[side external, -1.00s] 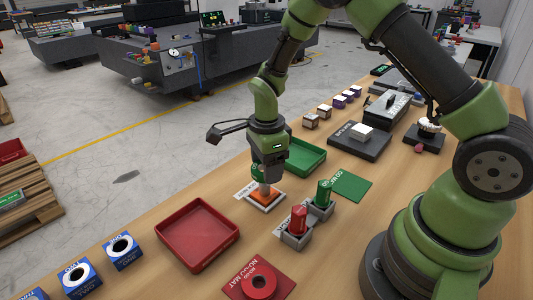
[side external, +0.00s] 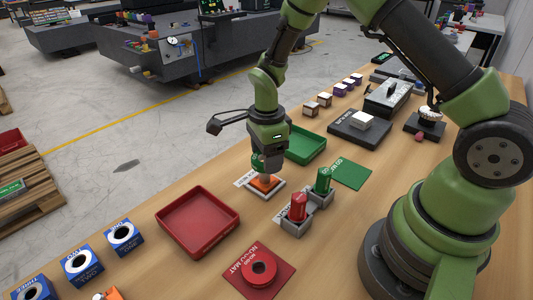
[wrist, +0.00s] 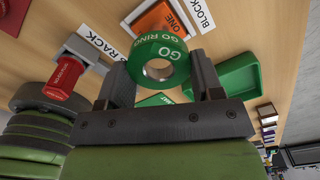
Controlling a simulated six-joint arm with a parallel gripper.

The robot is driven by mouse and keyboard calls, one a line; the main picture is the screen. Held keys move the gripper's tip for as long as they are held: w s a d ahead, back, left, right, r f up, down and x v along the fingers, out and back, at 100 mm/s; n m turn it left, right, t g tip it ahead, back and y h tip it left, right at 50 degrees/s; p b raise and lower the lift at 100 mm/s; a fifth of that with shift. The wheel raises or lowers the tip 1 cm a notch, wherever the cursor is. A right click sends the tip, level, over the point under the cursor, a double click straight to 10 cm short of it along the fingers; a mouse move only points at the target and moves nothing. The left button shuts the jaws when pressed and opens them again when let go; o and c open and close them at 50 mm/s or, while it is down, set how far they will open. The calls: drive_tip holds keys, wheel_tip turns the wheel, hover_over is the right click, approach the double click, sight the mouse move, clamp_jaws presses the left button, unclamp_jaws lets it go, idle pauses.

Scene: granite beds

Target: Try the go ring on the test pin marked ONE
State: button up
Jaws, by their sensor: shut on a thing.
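My gripper (side external: 266,165) is shut on the green go ring (wrist: 168,50), which reads GO RING in the wrist view. The ring's steel-lined bore is open to view there. In the side view the ring (side external: 257,160) is mostly hidden by my fingers. The orange block marked ONE (wrist: 160,20) lies just beyond the ring in the wrist view. In the side view this orange block (side external: 264,184) sits under my gripper, with a pale pin (side external: 266,178) on it partly hidden by the fingers. I cannot tell whether the ring touches the pin.
A red tray (side external: 197,250) lies left, a green tray (side external: 306,158) behind. A red ring (side external: 258,267) lies on the no-go mat (side external: 237,276). Blue blocks (side external: 82,266) stand front left.

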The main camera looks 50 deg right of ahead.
drive_tip(key=shift+f, duration=0.8)
idle(0.4)
drive_tip(key=shift+r, duration=0.5)
drive_tip(key=shift+f, duration=0.45)
idle(1.0)
drive_tip(key=shift+r, duration=0.4)
drive_tip(key=shift+f, duration=0.45)
idle(1.1)
drive_tip(key=shift+r, duration=0.45)
drive_tip(key=shift+f, duration=0.5)
idle(2.0)
